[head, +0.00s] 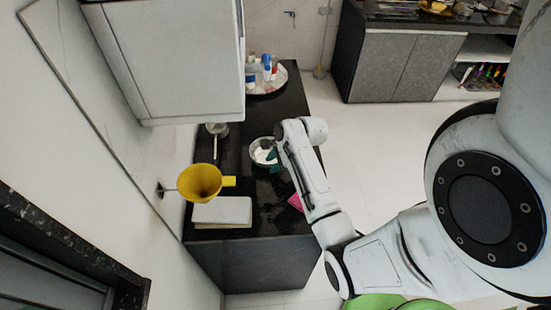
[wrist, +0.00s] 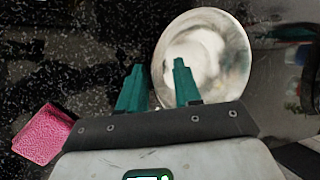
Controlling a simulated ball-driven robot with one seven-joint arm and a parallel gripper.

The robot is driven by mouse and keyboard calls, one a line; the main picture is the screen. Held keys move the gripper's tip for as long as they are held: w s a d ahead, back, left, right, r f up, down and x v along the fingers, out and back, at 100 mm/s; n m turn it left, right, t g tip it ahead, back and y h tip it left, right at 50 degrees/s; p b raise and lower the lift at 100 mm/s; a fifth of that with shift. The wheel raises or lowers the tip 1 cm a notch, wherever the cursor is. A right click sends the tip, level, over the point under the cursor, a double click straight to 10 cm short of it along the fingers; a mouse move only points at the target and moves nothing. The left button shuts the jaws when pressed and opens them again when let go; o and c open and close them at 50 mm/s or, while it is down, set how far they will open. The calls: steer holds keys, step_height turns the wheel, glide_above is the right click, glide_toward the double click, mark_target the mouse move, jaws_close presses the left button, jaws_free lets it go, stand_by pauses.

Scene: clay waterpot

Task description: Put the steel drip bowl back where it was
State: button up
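The steel drip bowl (head: 256,146) is round and shiny, with a whitish patch inside, and is at the dark counter's right side in the head view. In the wrist view the bowl (wrist: 233,62) fills the top centre, in front of my gripper (wrist: 159,65). The two teal fingers are apart: the right one overlaps the bowl's inside, the left one lies just outside its left rim. The rim runs between them, with a gap showing. I cannot tell whether the fingers touch the bowl. In the head view my gripper (head: 273,155) partly hides the bowl.
A pink sponge (wrist: 42,135) lies to the left in the wrist view. On the dark counter (head: 232,170) are a white slab (head: 222,211) and a round tray (head: 285,82) with bottles. A yellow funnel-like vessel (head: 200,183) is beside the wall. A white cabinet (head: 170,60) overhangs the left.

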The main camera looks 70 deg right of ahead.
steer(key=v, duration=1.2)
steer(key=w+a+f+n+g+y, duration=0.15)
steer(key=a+f+n, duration=0.25)
steer(key=a+n, duration=0.9)
steer(key=s+a+f+n+g, duration=0.1)
steer(key=s+a+n, duration=0.2)
steer(key=a+n, duration=0.4)
steer(key=s+a+f+n+g+h, duration=0.1)
steer(key=s+a+n+g, duration=0.1)
steer(key=a+n, duration=0.5)
steer(key=shift+s, duration=0.55)
steer(key=shift+a+h, duration=0.15)
steer(key=shift+h, duration=0.1)
steer(key=shift+f+b, duration=0.85)
